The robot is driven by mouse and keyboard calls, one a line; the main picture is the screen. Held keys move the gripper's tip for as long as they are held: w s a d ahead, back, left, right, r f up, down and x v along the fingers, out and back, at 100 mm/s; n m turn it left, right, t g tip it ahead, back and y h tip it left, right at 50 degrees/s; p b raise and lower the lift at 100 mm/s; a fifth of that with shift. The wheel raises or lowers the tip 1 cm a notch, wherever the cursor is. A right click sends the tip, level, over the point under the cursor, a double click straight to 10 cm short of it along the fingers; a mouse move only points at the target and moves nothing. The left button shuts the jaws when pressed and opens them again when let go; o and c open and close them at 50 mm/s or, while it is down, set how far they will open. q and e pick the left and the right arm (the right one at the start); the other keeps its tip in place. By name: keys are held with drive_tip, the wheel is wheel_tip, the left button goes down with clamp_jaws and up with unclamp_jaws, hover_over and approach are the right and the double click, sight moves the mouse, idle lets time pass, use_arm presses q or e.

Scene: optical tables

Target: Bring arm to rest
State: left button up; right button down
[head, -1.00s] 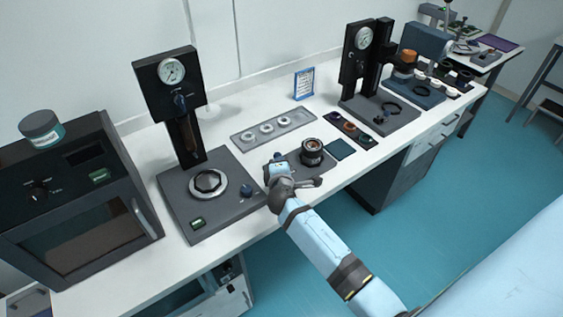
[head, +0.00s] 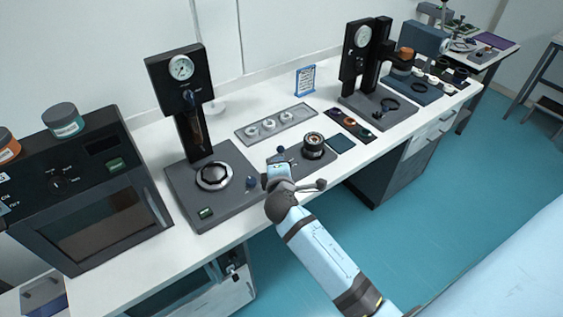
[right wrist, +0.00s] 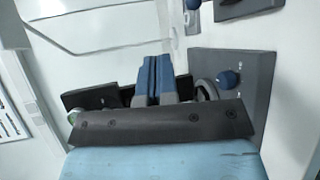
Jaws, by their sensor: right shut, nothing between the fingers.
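My right arm (head: 325,253) reaches in from the lower right in the head view. Its right gripper (head: 277,168) is over the front edge of the white bench (head: 120,285), between the left press base and a grey plate carrying a round fitting. In the right wrist view the blue fingers of the right gripper (right wrist: 155,78) are together with nothing between them. My left gripper is in neither view.
The left gauge press (head: 215,177) stands close left of the gripper, and the grey plate with the round fitting (head: 313,146) close right. An oven (head: 95,220) with jars on top is at far left. A second press (head: 375,105) stands farther right. Open teal floor (head: 430,200) lies in front.

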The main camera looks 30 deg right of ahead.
drive_tip(key=shift+s+a+r, duration=0.3)
drive_tip(key=shift+s+r, duration=0.05)
drive_tip(key=shift+s, duration=0.05)
drive_tip(key=s+a+f+m+g+y, duration=0.1)
drive_tip(key=s+a+f+m+y, duration=0.2)
drive_tip(key=s+f, duration=0.2)
drive_tip(key=s+a+f+m+y, duration=0.3)
drive_tip(key=s+f+m+y, duration=0.1)
drive_tip(key=s, duration=0.7)
drive_tip(key=s+a+f+m+g+y+p, duration=0.1)
drive_tip(key=s+a+f+m+y, duration=0.2)
drive_tip(key=s+f, duration=0.2)
drive_tip(key=s, duration=0.2)
drive_tip(key=shift+s+a+f+m+g+y, duration=0.2)
drive_tip(key=shift+s+f+m+g+y, duration=0.1)
drive_tip(key=shift+s+f+m+y, duration=0.1)
